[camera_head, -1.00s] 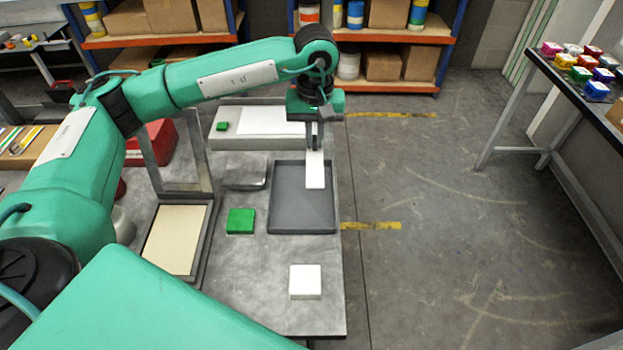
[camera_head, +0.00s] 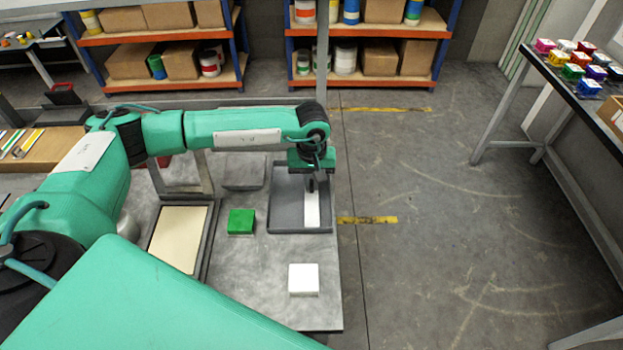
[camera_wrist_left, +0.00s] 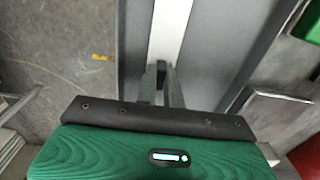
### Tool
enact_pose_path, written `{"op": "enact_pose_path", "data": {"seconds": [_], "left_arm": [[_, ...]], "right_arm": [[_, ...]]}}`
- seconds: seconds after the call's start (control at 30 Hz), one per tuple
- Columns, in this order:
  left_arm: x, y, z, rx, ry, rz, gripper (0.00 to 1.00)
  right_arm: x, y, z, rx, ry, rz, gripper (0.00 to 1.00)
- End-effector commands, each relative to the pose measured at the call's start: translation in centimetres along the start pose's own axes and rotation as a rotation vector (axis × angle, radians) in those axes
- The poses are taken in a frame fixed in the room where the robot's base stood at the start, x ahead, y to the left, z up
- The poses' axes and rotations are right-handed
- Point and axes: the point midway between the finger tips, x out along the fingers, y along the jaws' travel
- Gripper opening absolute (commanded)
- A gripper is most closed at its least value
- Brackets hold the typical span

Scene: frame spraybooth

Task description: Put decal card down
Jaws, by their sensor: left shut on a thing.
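The decal card (camera_head: 312,210) is a narrow white strip. It lies along the right part of the grey tray (camera_head: 284,226), low over or on its floor; I cannot tell whether it touches. My left gripper (camera_head: 311,186) points down over the tray and is shut on the card's far end. In the left wrist view the white card (camera_wrist_left: 169,30) runs from between the fingers (camera_wrist_left: 160,85), with the grey tray floor (camera_wrist_left: 220,40) beside it. My right gripper is not in view.
A green block (camera_head: 241,221) stands left of the tray and a white block (camera_head: 303,279) in front of it. A cream panel in a dark frame (camera_head: 178,238) lies further left. The table's right edge is close beside the tray, with open floor beyond.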

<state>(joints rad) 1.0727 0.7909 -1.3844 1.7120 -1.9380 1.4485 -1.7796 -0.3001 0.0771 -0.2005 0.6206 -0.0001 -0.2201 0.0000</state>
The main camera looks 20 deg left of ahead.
Motion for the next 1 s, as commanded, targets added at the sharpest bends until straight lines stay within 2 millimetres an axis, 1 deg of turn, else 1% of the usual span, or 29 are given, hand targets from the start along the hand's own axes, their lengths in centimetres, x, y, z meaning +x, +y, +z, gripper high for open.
{"op": "enact_pose_path", "data": {"seconds": [0.23, 0.27, 0.3, 0.37, 0.63, 0.73, 0.77, 0.87, 1.0], "left_arm": [[0.4, 0.0, 0.0, 0.001, 0.000, 0.000, 0.00], [0.2, 0.0, 0.0, 0.001, 0.000, 0.000, 0.13], [0.2, 0.0, 0.0, 0.000, 0.000, 0.000, 0.21], [0.2, 0.0, 0.0, 0.000, 0.000, 0.000, 0.31], [0.1, 0.0, 0.0, 0.000, -0.001, 0.000, 0.31], [-0.2, 0.0, 0.0, 0.000, 0.000, 0.000, 0.31], [-0.3, 0.0, 0.0, 0.001, 0.001, 0.001, 0.31], [-1.7, 0.1, -0.1, 0.002, 0.003, 0.002, 0.31], [-4.7, 0.1, -0.1, 0.002, 0.004, 0.003, 0.31]], "right_arm": [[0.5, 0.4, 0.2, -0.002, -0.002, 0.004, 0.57], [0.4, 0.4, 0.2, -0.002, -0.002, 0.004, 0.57], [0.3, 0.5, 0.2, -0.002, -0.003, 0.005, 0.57], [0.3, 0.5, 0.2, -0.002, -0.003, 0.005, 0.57], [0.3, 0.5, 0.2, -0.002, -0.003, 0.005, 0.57], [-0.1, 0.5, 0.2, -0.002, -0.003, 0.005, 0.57], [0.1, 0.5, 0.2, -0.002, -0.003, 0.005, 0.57], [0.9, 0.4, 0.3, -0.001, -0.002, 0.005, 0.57], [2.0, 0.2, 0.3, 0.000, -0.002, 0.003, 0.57]]}}
